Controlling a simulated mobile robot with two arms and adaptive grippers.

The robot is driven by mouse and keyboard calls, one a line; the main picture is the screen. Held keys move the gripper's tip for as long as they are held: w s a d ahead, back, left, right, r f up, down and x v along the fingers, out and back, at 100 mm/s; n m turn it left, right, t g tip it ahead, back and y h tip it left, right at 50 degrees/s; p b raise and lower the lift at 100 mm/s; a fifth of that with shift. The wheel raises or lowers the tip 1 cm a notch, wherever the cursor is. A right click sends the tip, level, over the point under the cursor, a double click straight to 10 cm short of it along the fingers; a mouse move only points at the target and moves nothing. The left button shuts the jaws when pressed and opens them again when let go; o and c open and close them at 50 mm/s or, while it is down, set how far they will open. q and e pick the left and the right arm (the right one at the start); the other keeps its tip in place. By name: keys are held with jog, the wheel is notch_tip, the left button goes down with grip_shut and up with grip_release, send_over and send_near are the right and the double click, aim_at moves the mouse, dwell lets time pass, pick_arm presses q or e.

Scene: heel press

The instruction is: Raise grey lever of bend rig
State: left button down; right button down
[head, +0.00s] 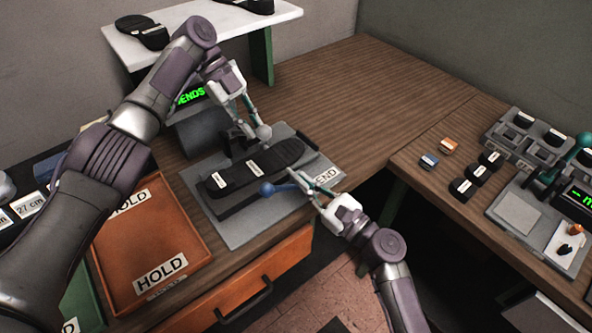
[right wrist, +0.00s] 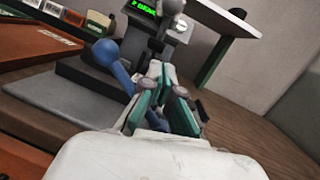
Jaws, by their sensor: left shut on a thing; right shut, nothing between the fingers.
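The bend rig stands on a grey base plate (head: 225,228) on the wooden bench. A black shoe sole (head: 272,161) with white labels lies across it. My left gripper (head: 254,131) is at the back of the rig, shut on what looks like the grey lever (head: 264,132); the fingers hide most of it. A blue lever (head: 267,188) with a ball end points left along the front of the rig; it also shows in the right wrist view (right wrist: 104,52). My right gripper (head: 311,187) is shut and empty, close by the blue lever at the rig's right end; I cannot tell whether they touch.
A green-lettered display (head: 190,95) stands behind the rig. An orange HOLD tray (head: 120,285) lies to the left. A white shelf (head: 215,35) with soles is at the back. The right bench (head: 460,205) holds several small blocks and another rig. Bare bench lies behind right.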

jog(key=w+a+r, duration=0.4)
jog(key=w+a, duration=0.3)
jog(key=shift+w+a+r, duration=0.15)
jog(key=shift+a+r, duration=0.1)
jog(key=shift+a, duration=0.1)
